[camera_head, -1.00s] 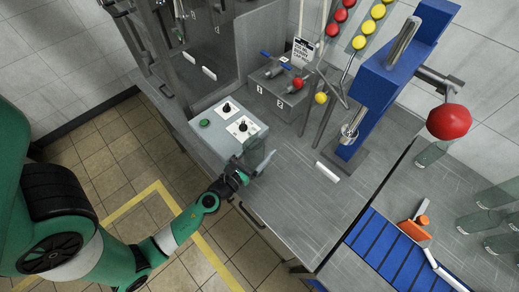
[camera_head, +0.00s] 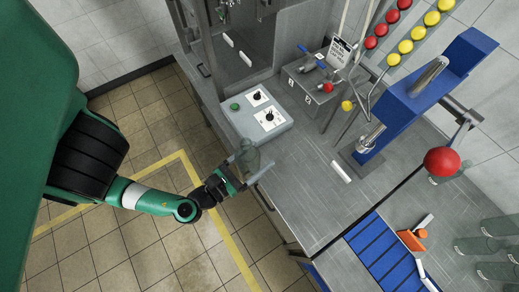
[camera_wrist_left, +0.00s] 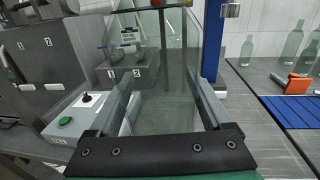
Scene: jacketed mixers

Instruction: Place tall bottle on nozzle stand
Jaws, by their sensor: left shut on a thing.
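My left gripper (camera_head: 238,172) is shut on a clear greenish glass bottle (camera_head: 249,157). It holds the bottle at the front edge of the steel table, in front of the control box. In the left wrist view the bottle (camera_wrist_left: 165,65) fills the space between the two fingers, and its top runs out of the frame. A blue stand (camera_head: 415,98) with a metal nozzle (camera_head: 371,138) and a small base plate stands farther right on the table. My right gripper is not in view.
The control box (camera_head: 257,115) has a green button and black knobs. A white bar (camera_head: 341,171) lies before the blue stand. A red ball (camera_head: 442,161) sticks out at right. The table's middle is clear.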

